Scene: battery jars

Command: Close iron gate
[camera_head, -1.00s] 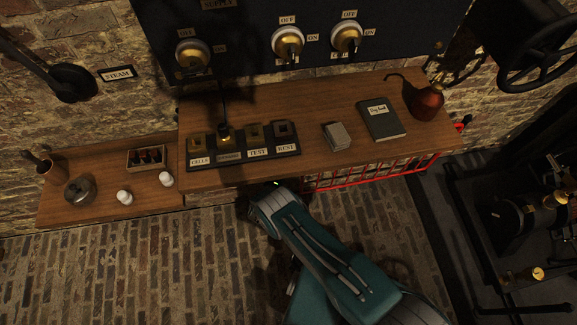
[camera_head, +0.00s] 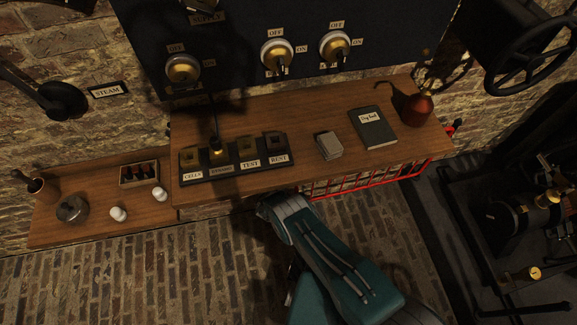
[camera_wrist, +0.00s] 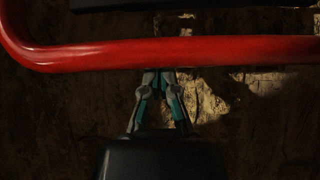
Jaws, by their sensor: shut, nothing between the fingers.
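The iron gate (camera_head: 365,178) is a red barred frame under the front edge of the wooden bench, right of my arm in the head view. In the wrist view a thick red bar (camera_wrist: 180,52), rounded at its left corner, crosses the upper part of the picture. My gripper (camera_wrist: 158,76) is shut, with its fingertips at the lower edge of this bar. I cannot tell whether they touch it. In the head view my gripper is hidden by my arm and the bench.
The bench (camera_head: 300,170) carries a block of labelled sockets (camera_head: 235,160), a grey box (camera_head: 328,145), a dark book (camera_head: 372,128) and a reddish-brown flask (camera_head: 415,108). A lower shelf (camera_head: 100,225) is at left. Dark machinery (camera_head: 520,215) stands at right. The brick floor is open in front.

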